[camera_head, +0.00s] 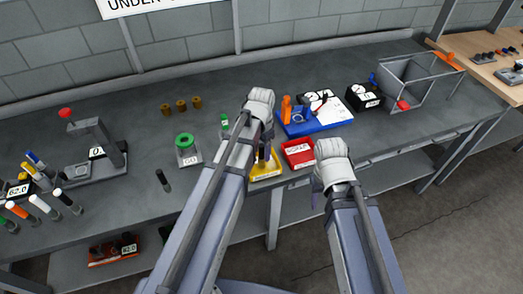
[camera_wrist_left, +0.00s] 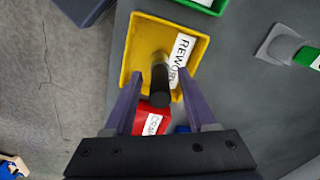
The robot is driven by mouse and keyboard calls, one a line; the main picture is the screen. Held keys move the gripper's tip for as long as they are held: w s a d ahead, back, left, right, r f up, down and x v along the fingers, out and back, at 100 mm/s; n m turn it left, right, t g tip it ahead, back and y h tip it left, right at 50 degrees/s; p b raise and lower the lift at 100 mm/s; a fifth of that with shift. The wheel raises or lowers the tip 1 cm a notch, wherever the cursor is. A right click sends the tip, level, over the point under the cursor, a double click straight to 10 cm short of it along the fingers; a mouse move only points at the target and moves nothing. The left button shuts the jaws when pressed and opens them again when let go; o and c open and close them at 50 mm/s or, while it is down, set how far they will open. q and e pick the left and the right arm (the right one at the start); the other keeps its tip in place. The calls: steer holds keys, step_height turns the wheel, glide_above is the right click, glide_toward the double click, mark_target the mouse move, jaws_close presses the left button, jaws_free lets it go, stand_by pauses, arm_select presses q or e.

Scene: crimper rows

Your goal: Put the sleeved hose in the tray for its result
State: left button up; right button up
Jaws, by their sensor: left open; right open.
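The sleeved hose (camera_wrist_left: 160,85), a short black cylinder with a greyer far end, is in the yellow REWORK tray (camera_wrist_left: 142,40) in the left wrist view. My left gripper (camera_wrist_left: 161,78) is open, with a finger on either side of the hose and gaps visible between. I cannot tell how the hose rests on the tray floor. In the head view the yellow tray (camera_head: 266,177) is partly hidden by my left arm, and my left gripper (camera_head: 263,152) is over it. My right gripper (camera_head: 318,186) is open and empty, in front of the bench edge.
A red SCRAP tray (camera_head: 299,152) sits beside the yellow one. A green tray (camera_wrist_left: 207,4) is on its other side. A press (camera_head: 95,150) and several pens stand at left.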

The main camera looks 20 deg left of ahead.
arm_select(q)
step_height(320, 180, up, 12)
steer(key=p, duration=1.1)
steer(key=s+d+n+y, duration=0.1)
steer(key=s+d+n, duration=0.2)
steer(key=s+d, duration=0.7)
steer(key=s, duration=0.4)
steer(key=shift+s+d, duration=0.15)
steer(key=shift+d, duration=0.1)
